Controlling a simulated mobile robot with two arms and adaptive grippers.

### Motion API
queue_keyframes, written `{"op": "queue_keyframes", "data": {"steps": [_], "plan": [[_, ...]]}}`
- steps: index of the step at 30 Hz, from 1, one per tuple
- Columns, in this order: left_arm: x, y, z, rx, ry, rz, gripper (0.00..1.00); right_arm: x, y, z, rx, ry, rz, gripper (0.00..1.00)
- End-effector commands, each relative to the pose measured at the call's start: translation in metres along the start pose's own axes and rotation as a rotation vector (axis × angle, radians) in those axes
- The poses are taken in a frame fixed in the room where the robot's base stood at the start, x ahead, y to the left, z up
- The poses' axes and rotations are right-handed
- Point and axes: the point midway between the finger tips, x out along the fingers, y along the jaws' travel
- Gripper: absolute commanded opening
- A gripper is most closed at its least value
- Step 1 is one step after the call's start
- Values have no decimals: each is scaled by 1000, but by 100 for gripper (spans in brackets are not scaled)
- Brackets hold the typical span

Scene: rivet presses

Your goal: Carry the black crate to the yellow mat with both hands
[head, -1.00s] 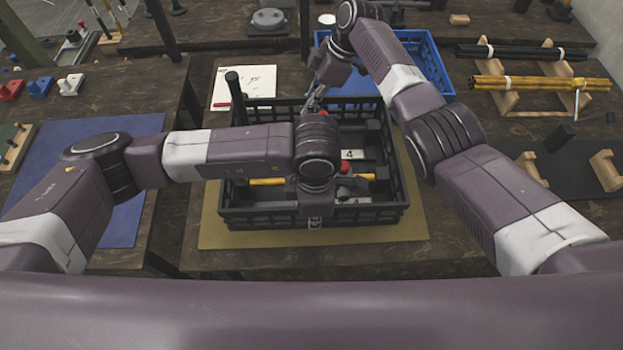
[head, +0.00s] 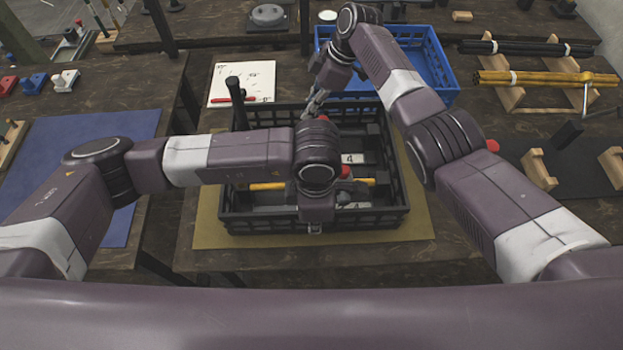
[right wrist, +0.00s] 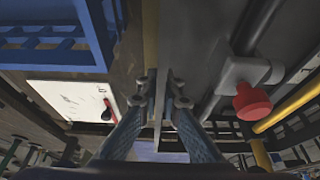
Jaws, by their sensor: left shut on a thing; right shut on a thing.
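The black crate (head: 255,219) is over the yellow mat (head: 421,224), whose edges show at its left, right and front. Whether the crate's bottom touches the mat cannot be told. My left gripper (head: 315,227) is shut on the crate's near wall, mostly hidden under its own wrist. My right gripper (head: 313,106) is shut on the far wall. In the right wrist view its fingers (right wrist: 161,101) close on the thin rim. In the crate lie a yellow bar (head: 267,186), red-knobbed parts and a block marked 4 (head: 352,158).
A blue crate (head: 437,62) stands behind the black crate at the right. A paper sheet (head: 240,79) with a red pen lies behind at the left. A blue mat (head: 90,150) lies on the left table. Racks with yellow rods (head: 535,79) and black rods stand at the right.

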Motion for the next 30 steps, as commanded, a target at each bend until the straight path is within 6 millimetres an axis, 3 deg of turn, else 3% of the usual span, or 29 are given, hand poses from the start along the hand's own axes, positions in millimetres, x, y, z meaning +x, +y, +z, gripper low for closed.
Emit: {"op": "queue_keyframes", "data": {"steps": [7,12,21,26,30], "plan": [[12,2,1,-1,-2,5,0,12,0,4,-2,2,0,0],[11,1,0,-1,0,2,23,11,-1,4,0,0,-3,23],[10,0,0,0,0,1,23,10,0,4,0,0,-1,23],[-7,1,0,0,-1,4,23,10,0,4,0,0,0,23],[-36,2,1,1,-2,6,23,10,0,4,0,0,0,23]]}}
